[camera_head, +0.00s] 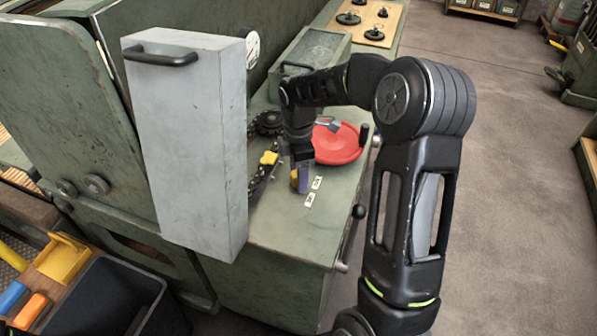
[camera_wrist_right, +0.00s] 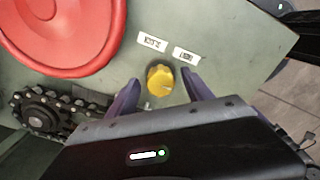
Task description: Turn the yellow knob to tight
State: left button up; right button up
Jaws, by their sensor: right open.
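The yellow knob (camera_wrist_right: 160,79) stands on the green bench top between the two purple fingers of my right gripper (camera_wrist_right: 158,88) in the right wrist view. The fingers are open, one on each side of the knob, with a visible gap. A pale mark shows on the knob's face. Two white labels (camera_wrist_right: 168,48) lie beside the knob; I cannot read them surely. In the head view my right gripper (camera_head: 299,178) points down over the knob (camera_head: 293,178), which it partly hides. My left gripper is not in view.
A red dish-shaped object (camera_head: 338,144) lies behind the gripper. A chain on a sprocket (camera_wrist_right: 40,118) runs left of the knob. A grey box-shaped panel (camera_head: 190,150) with a black handle stands at the left. The bench front right of the labels is clear.

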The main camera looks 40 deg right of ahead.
notch_tip(320, 180, up, 8)
jog(key=shift+f+b, duration=0.1)
jog(key=shift+b, duration=0.2)
dwell(0.6)
